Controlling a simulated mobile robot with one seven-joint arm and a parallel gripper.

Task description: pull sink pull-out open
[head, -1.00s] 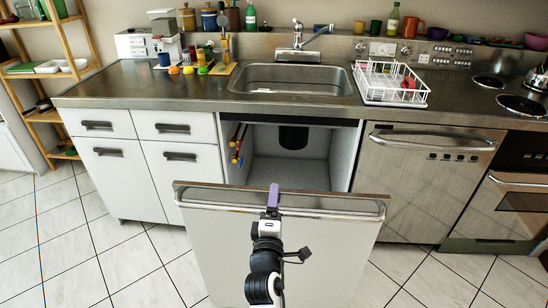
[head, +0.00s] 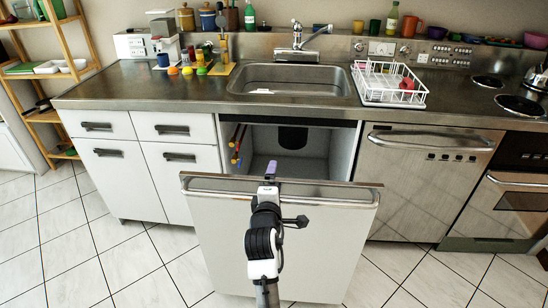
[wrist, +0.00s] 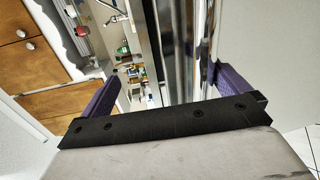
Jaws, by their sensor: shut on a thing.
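The sink pull-out (head: 322,240) is a white front panel below the sink, standing out from its cabinet opening with a dark gap behind it. Its long metal handle (head: 335,197) runs along the panel's top edge. My gripper (head: 270,170) reaches over the middle of this edge from the front, its purple fingertip just behind it. In the wrist view, the two purple fingers of my gripper (wrist: 163,85) stand on either side of the shiny bar and panel edge, and my gripper is shut on the handle. The exact contact is partly hidden.
The cabinet opening (head: 305,145) shows pipes and a dark drain part. White drawers (head: 178,127) are on the left, a steel dishwasher front (head: 425,185) on the right. The sink (head: 290,82) and dish rack (head: 390,84) are above. Tiled floor around the panel is clear.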

